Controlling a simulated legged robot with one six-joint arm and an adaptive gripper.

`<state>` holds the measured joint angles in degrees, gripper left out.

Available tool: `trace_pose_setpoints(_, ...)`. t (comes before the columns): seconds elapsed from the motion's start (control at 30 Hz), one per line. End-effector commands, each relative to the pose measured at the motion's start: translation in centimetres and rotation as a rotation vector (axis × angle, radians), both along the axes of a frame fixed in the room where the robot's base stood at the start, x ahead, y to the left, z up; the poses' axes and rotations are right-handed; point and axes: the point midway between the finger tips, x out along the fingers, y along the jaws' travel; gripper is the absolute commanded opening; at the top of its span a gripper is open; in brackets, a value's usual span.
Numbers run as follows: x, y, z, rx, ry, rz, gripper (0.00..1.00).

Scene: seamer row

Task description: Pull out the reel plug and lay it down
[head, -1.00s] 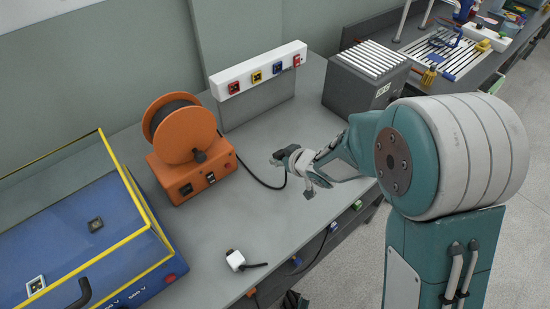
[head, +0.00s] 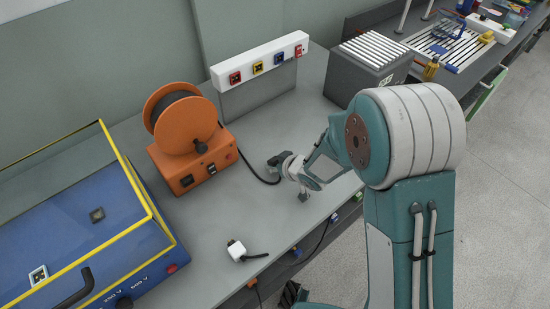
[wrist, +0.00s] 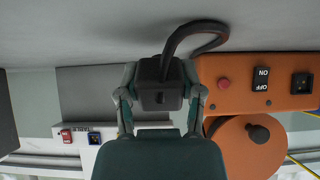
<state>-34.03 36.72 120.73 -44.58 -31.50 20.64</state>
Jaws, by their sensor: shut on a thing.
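A black reel plug (wrist: 160,85) is held between the two fingers of my gripper (wrist: 160,98), which is shut on it. In the head view the plug (head: 274,162) is at the tip of my gripper (head: 283,164), over the bench right of the orange cable reel (head: 182,130). A black cable (wrist: 196,36) runs from the plug in a curve to the reel. The plug is apart from the socket strip (head: 262,64). I cannot tell whether the plug touches the bench top.
A blue case with a yellow frame (head: 85,235) stands at left, a grey ribbed box (head: 362,75) behind my arm. The bench between reel and white plug is clear.

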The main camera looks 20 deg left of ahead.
Motion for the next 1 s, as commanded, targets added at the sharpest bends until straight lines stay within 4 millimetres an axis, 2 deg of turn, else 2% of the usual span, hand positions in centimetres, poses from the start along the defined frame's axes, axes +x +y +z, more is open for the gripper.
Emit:
trace_pose_setpoints(0.37, 0.02, 0.04, -0.57, 0.000, -0.001, -0.001, 0.00)
trace_pose_setpoints(0.4, 0.02, 0.04, -0.58, 0.000, -0.001, -0.001, 0.54)
trace_pose_setpoints(0.47, 0.02, 0.05, -0.58, 0.000, -0.001, -0.001, 0.81)
trace_pose_setpoints(0.5, 0.02, 0.05, -0.58, 0.000, -0.001, -0.001, 0.89)
trace_pose_setpoints(1.0, -0.16, -0.47, -0.02, 0.002, -0.001, -0.002, 0.89)
